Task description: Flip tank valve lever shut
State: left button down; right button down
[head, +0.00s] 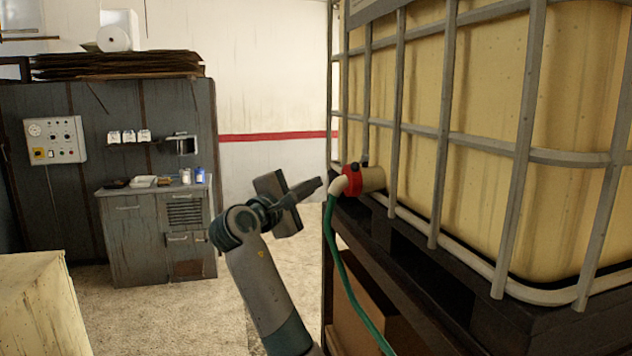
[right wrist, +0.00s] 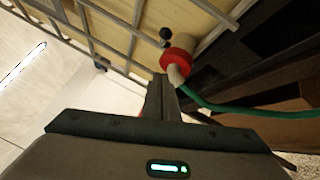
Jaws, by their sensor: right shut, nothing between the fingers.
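The tank (head: 480,110) is a yellowish container in a grey metal cage on the right of the head view. Its valve (head: 353,180) sticks out low on the near left side, with a red collar, a pale spout and a small dark knob on top. The red valve also shows in the right wrist view (right wrist: 178,62), with the dark knob (right wrist: 165,33) beside it. My right gripper (head: 318,184) is shut and empty, its fingertips just left of the spout. In the right wrist view the shut fingers (right wrist: 162,84) point toward the valve. My left gripper is not in view.
A green hose (head: 338,250) hangs from the spout. The tank stands on a dark pallet (head: 440,275) above a cardboard box (head: 355,315). A grey cabinet (head: 160,235) stands at the back left, and a pale box (head: 40,300) at the front left. The floor between is clear.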

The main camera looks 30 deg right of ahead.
aim_at(360, 162)
jog(key=d+p, duration=0.2)
jog(key=d, duration=0.1)
jog(key=d+r+p, duration=0.1)
jog(key=d+p, duration=0.2)
jog(key=w+d+r+p, duration=0.1)
jog(key=d+p, duration=0.1)
jog(key=d, duration=0.2)
jog(key=shift+w+r+p, duration=0.1)
jog(key=shift+p, duration=0.2)
